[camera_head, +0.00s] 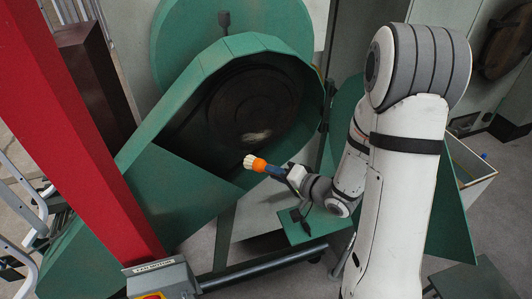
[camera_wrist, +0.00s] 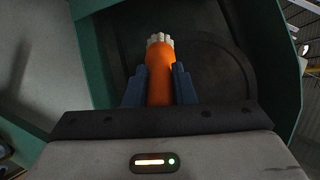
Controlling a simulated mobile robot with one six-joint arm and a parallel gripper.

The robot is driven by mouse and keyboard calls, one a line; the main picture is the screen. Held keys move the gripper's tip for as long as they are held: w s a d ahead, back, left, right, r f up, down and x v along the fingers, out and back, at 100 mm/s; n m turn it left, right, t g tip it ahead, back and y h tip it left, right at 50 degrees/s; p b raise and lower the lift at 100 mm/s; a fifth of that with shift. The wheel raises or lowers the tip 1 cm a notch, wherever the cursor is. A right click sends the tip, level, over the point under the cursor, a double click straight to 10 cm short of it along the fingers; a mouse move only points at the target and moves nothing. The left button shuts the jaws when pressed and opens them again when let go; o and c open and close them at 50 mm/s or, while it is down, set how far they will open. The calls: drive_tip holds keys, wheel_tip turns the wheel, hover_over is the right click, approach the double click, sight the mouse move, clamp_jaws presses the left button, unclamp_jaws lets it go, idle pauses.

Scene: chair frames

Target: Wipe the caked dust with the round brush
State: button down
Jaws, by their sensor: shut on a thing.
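My gripper (camera_head: 277,172) is shut on the orange handle of the round brush (camera_head: 259,164). The brush has pale bristles that point away from my gripper toward the dark opening of the green machine housing. In the wrist view the brush (camera_wrist: 159,75) stands upright between the blue fingers of my gripper (camera_wrist: 160,85). A pale patch of caked dust (camera_head: 256,136) lies on the dark round face inside the housing (camera_head: 238,105). The bristles are below and a little left of the patch in the head view, apart from it. In the wrist view I cannot make out the dust.
The green housing rim (camera_head: 310,80) surrounds the dark recess. A red beam (camera_head: 75,125) crosses the left side. A grey control box (camera_head: 160,278) is at the bottom. An open white-sided bin (camera_head: 472,170) stands at the right. Grey floor shows below.

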drive_tip(key=w+f+b, duration=0.1)
drive_tip(key=b, duration=0.3)
drive_tip(key=shift+w+a, duration=0.15)
drive_tip(key=shift+a, duration=0.05)
drive_tip(key=b, duration=0.1)
drive_tip(key=w+b, duration=0.1)
drive_tip(key=b, duration=0.1)
drive_tip(key=shift+a+r, duration=0.15)
drive_tip(key=shift+r, duration=0.1)
drive_tip(key=shift+w+a+r+b, duration=0.1)
drive_tip(key=shift+w+r+b, duration=0.2)
drive_tip(key=shift+w, duration=0.2)
drive_tip(key=shift+w+a+b, duration=0.15)
drive_tip(key=shift+w+a, duration=0.1)
drive_tip(key=shift+w, duration=0.6)
drive_tip(key=shift+w+a+b, duration=0.2)
drive_tip(key=shift+w+a, duration=0.05)
drive_tip(key=shift+w, duration=0.55)
drive_tip(key=shift+w+a+b, duration=0.15)
drive_tip(key=shift+w+a, duration=0.1)
drive_tip(key=shift+w, duration=0.6)
drive_tip(key=shift+w, duration=0.25)
drive_tip(key=shift+w+d+p, duration=0.15)
drive_tip(key=shift+d+p, duration=0.25)
drive_tip(key=shift+d, duration=0.15)
drive_tip(key=shift+w+d+p, duration=0.15)
drive_tip(key=shift+d+p, duration=0.25)
drive_tip(key=shift+d, duration=0.1)
drive_tip(key=shift+d, duration=0.15)
